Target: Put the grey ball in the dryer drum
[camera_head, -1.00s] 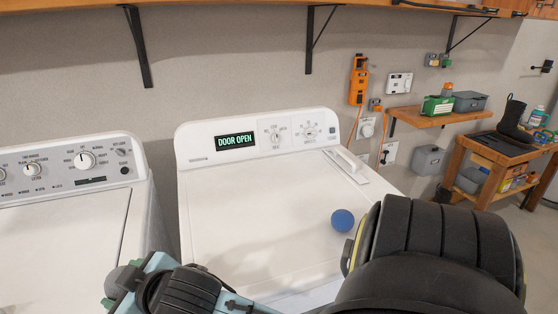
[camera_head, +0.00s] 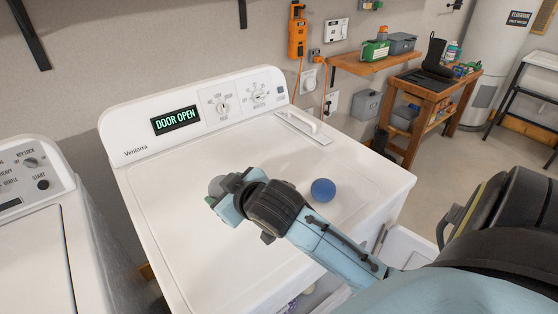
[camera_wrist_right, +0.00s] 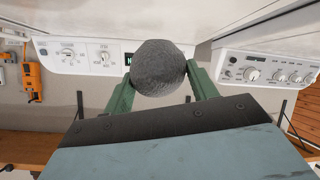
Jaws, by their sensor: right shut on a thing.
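The grey ball (camera_head: 215,186) is held at the tip of my right gripper (camera_head: 222,190), in front of the dryer's white top in the head view. In the right wrist view the rough grey ball (camera_wrist_right: 158,66) sits between the two green fingers of the right gripper (camera_wrist_right: 160,76). The white dryer (camera_head: 190,255) has a lit display (camera_head: 175,120) reading DOOR OPEN. A white panel (camera_head: 405,246), perhaps its open door, shows beyond the right front edge, partly behind my arm. The drum opening is mostly hidden below the front edge. My left gripper is out of view.
A blue ball (camera_head: 323,190) rests on the dryer top, right of my right gripper. A white washer (camera_head: 35,250) stands at the left. A wooden bench (camera_head: 432,95) and a wall shelf (camera_head: 372,65) are at the back right. Concrete floor lies open at the right.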

